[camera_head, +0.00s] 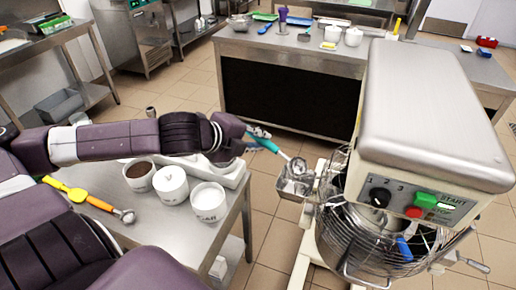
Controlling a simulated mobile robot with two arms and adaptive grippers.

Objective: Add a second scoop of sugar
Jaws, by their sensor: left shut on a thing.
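My left gripper (257,135) is shut on the teal-handled scoop (265,144), held out between the side table and the mixer. The scoop's metal head (297,167) is just above or at the metal chute (294,186) on the mixer's left side. I cannot tell whether the scoop holds sugar. The mixer (430,110) has a wire guard (340,240) around its bowl. On the side table stand a white canister of brown powder (139,187), a lidded white canister (171,187) and a white canister with white contents (208,213); its lettering is hard to read. My right gripper is out of view.
A yellow spoon (72,193) and an orange-handled scoop (105,206) lie on the side table (165,232). A white tray (237,176) sits behind the canisters, partly under my arm. A long counter (290,45) with utensils stands behind. Open tiled floor lies between.

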